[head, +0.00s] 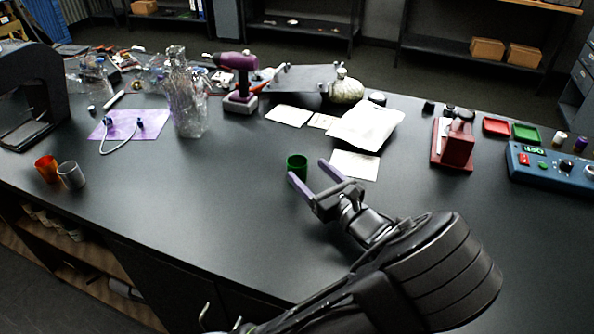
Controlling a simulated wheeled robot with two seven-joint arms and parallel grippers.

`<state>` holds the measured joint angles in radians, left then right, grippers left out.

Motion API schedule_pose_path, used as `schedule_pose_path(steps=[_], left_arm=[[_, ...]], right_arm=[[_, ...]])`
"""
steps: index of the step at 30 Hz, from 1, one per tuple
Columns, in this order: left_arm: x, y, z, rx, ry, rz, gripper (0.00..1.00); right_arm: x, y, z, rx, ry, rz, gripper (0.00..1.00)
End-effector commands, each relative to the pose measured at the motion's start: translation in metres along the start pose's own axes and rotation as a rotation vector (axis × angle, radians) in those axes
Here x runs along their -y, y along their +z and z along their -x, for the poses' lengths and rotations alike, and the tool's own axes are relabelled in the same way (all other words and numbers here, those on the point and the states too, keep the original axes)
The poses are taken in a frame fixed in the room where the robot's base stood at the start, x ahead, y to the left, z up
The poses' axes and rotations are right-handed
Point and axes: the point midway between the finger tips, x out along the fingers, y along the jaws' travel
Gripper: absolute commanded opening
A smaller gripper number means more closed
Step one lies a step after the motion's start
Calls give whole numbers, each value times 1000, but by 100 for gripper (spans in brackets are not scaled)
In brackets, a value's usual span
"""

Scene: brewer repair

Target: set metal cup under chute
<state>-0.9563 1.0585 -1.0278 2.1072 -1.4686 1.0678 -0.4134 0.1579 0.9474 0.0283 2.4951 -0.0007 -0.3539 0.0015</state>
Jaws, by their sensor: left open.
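A silver metal cup (71,176) stands upright near the left front edge of the bench, beside an orange cup (45,170). A green cup (297,163) stands near the middle of the bench. My left gripper (307,170) is open, with its two purple-tipped fingers pointing toward the green cup. I cannot tell whether the green cup lies between the fingertips or just beyond them. The gripper is far to the right of the metal cup. A black arched machine (48,75) stands at the far left; no chute can be clearly made out. My right gripper does not show.
A clear bottle-like vessel (188,100) and a purple mat (130,124) with a cable stand between the machine and the middle. A purple drill (238,80), white packet (366,122), red device (453,140) and blue control box (550,165) line the back and right. The front middle is clear.

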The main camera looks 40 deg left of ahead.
Motion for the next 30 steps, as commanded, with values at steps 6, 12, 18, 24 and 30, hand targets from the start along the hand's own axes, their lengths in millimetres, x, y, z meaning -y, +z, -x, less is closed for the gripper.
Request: schedule_pose_path(steps=[6, 12, 18, 24, 30], left_arm=[[0, 0, 0, 0, -1, 0, 72], [-2, 0, -13, 2, 3, -1, 72], [-3, -1, -42, 2, 2, -2, 72], [-2, -2, -52, 0, -1, 1, 72], [-2, -2, -52, 0, 0, 1, 72]], right_arm=[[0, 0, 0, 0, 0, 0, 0], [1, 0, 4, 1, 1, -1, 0], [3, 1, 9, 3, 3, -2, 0], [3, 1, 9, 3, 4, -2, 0], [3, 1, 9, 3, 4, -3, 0]])
